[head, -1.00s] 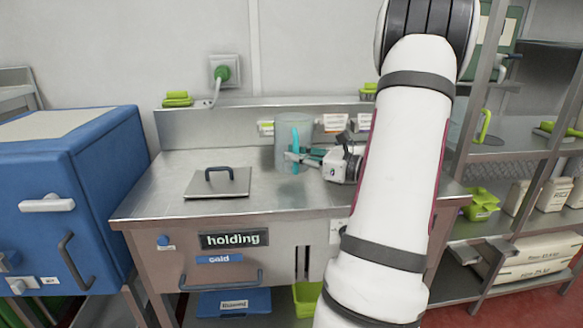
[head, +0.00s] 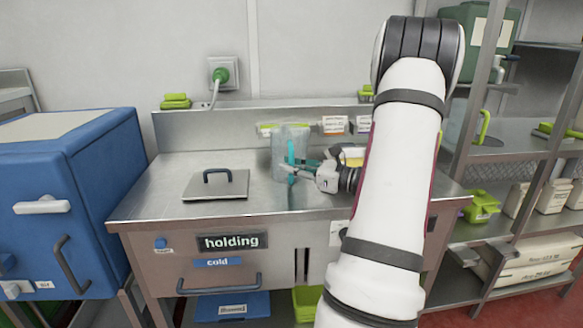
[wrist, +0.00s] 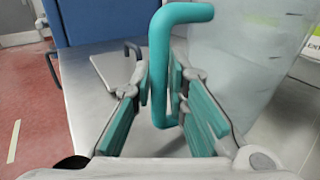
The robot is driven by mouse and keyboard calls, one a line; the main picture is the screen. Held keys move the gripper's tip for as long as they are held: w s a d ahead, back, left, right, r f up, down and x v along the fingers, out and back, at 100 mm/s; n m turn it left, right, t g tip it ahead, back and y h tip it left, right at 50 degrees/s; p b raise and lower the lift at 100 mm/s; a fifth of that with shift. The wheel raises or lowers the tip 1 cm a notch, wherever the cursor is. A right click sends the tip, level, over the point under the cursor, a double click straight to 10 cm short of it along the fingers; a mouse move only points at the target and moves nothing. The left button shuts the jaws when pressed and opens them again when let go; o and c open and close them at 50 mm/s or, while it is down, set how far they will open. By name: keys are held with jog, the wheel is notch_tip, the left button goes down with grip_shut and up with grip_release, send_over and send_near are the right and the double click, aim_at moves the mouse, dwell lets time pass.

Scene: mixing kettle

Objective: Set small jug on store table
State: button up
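The small jug (head: 281,155) is a clear, pale container with a teal handle. In the head view it is upright at the middle of the metal table (head: 160,185), its base at or very near the top. My gripper (head: 297,172) reaches it from the right, with its fingers at the handle. In the wrist view the teal handle (wrist: 159,70) stands between the two teal finger pads, which close on it from both sides. The jug's pale wall (wrist: 235,60) fills the right behind the handle. Its base is partly hidden by my gripper.
A flat metal lid with a dark handle (head: 217,184) lies left of the jug. A blue cabinet (head: 90,185) stands at the left, and a metal shelf rack (head: 520,150) at the right. Labelled holders (head: 333,124) line the table's back ledge.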

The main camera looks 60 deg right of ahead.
jog(key=shift+o, duration=0.8)
